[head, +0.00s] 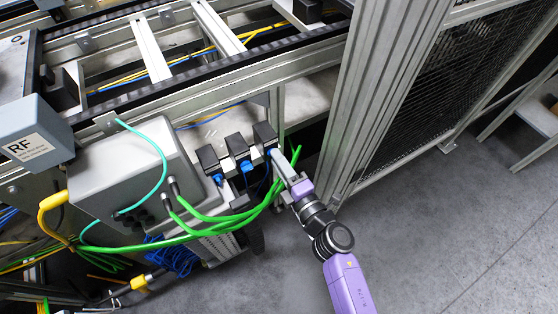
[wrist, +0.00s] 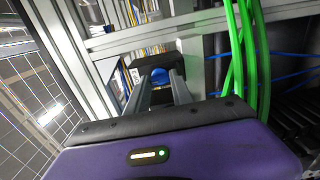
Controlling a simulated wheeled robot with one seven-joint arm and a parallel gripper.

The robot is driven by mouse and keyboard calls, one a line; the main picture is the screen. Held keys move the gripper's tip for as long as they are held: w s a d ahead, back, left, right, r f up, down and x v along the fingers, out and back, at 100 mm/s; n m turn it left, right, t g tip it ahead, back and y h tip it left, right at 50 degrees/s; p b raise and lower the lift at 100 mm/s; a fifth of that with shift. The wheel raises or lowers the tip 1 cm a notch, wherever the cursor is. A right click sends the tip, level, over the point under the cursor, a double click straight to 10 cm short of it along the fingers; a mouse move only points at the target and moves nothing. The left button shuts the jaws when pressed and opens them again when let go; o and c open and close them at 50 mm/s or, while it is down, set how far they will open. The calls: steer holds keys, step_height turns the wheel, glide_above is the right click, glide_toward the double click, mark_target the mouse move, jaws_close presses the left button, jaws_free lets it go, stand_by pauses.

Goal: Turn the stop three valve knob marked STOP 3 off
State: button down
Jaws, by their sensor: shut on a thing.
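Three black valve blocks with blue knobs stand in a row under the conveyor frame in the head view. The left knob (head: 217,178) and the middle knob (head: 246,166) are free. My gripper (head: 276,156) is at the rightmost block (head: 264,134), shut on its blue knob. In the wrist view that blue knob (wrist: 160,76) lies between the two fingers of my gripper (wrist: 161,84), in front of the black block. The fingers cover part of the knob. No STOP 3 marking is readable, and the knob's exact angle cannot be told.
Thick green cables (head: 225,220) run close to my gripper; they also hang to its right in the wrist view (wrist: 247,50). A grey box (head: 130,175) and an RF box (head: 37,133) stand at left. A metal post (head: 385,90) and mesh fence rise at right.

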steer(key=c, duration=1.1)
jaws_free()
steer(key=shift+s, duration=0.1)
steer(key=p+v, duration=0.1)
steer(key=v, duration=0.6)
steer(key=shift+s+d, duration=0.2)
steer(key=shift+s, duration=0.05)
